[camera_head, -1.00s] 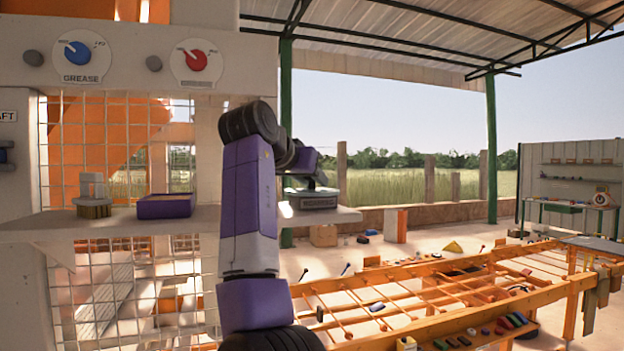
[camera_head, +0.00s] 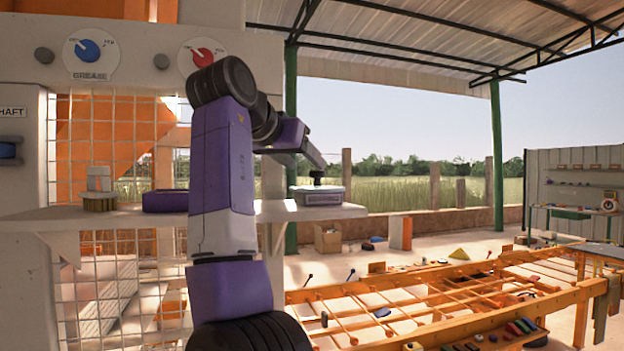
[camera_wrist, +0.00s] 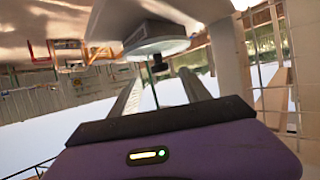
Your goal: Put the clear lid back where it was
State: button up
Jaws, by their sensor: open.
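The clear lid (camera_wrist: 158,46) is a pale, rounded lid with a dark knob (camera_wrist: 157,66), seen upside down in the wrist view. In the head view the dark knob (camera_head: 316,176) stands on top of a low, pale, labelled container (camera_head: 318,198) on the right end of the shelf. The lid looks seated on that container, but its edge is too small to judge fully. My gripper (camera_head: 320,161) is just above the knob. In the wrist view its two grey fingers are spread apart and nothing is held between them.
The pale shelf (camera_head: 245,211) also bears a purple tray (camera_head: 165,201) and a tan round piece with a pale block on top (camera_head: 98,192), both to the left. A wire mesh stands behind. An orange slatted table (camera_head: 430,300) is lower right. Air above the container's right is clear.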

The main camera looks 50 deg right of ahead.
jog(key=shift+b+v, duration=0.35)
jog(key=shift+v, duration=1.7)
